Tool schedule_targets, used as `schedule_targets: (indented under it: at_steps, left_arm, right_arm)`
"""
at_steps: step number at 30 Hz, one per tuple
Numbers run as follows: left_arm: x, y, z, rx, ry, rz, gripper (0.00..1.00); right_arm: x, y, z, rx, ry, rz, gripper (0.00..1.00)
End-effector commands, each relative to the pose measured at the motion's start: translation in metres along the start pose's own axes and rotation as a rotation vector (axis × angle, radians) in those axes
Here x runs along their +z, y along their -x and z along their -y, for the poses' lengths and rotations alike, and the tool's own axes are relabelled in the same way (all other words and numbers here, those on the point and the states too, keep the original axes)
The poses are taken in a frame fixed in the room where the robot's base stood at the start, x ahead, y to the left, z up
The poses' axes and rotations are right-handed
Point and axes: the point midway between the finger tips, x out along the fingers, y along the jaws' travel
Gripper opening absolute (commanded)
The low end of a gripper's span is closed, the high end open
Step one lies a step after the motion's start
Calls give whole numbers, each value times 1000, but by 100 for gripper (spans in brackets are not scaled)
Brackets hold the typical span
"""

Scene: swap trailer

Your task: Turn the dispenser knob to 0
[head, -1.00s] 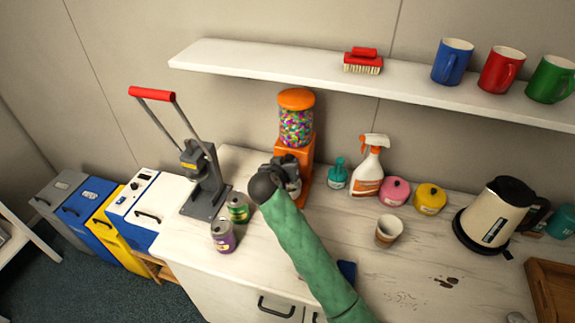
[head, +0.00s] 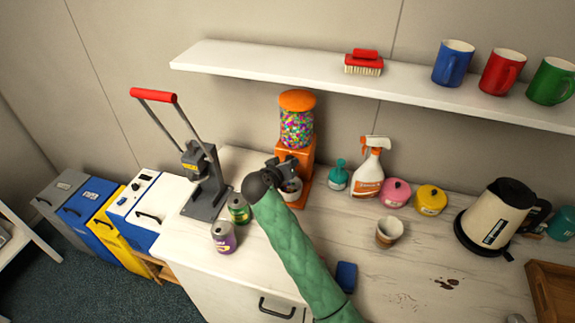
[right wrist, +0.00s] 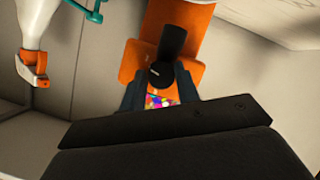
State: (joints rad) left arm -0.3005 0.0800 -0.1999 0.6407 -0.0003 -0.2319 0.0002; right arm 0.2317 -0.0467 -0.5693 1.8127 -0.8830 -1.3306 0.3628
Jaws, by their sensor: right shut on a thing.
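The dispenser (head: 297,128) is orange with a clear globe of colourful sweets and stands at the back of the counter, below the shelf. Its dark knob (right wrist: 172,48) shows in the right wrist view against the orange body. My right gripper (head: 283,165) is at the dispenser's front, its fingers closed around the knob. The fingers also show in the right wrist view (right wrist: 160,88), on either side of the knob's lower part. The number at the knob cannot be read. My left gripper is not in view.
A grey press (head: 207,185) with a red handle and two cans (head: 239,209) stand left of the dispenser. A teal bottle (head: 338,176) and a spray bottle (head: 368,170) stand close on its right. The white shelf (head: 240,62) runs above.

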Motion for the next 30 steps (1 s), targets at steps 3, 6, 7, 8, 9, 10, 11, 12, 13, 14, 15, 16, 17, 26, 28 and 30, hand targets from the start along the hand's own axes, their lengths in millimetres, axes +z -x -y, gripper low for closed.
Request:
schedule_targets:
  at_steps: [3,6,7,8,9,10,11,12,13,14,15,16,17,26,28,30]
  left_arm:
    - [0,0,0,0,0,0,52]
    - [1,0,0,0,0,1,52]
    - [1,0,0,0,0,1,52]
    - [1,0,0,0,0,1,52]
    - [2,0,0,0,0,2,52]
    - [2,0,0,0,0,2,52]
    - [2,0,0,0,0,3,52]
    - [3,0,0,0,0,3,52]
    - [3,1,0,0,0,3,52]
    - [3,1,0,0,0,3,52]
    - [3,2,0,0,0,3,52]
    - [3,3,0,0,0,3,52]
    - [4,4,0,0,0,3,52]
    - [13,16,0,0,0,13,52]
    - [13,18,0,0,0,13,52]
    - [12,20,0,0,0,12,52]
  right_arm:
    - [-2,1,0,-2,-1,-3,47]
    - [-1,1,0,-1,-1,-2,53]
    - [-1,1,0,-1,-1,-2,53]
    - [-1,0,0,-1,-1,-2,53]
    - [-1,0,0,-1,-1,-2,53]
    - [-1,0,0,-1,-1,-2,53]
    - [-1,0,0,-1,-1,-2,53]
    - [-1,1,0,-1,-1,-1,53]
    - [-1,1,0,-1,-1,-1,53]
    - [-1,3,0,-1,-1,-1,53]
    - [-1,5,0,-2,-1,-1,53]
    - [-2,8,0,-2,-1,-1,53]
    - [-2,11,0,-3,-1,-1,53]
    - [-2,57,0,-3,-2,-1,53]
    - [-1,65,0,-3,0,-1,53]
    - [-1,71,0,-2,0,-1,53]
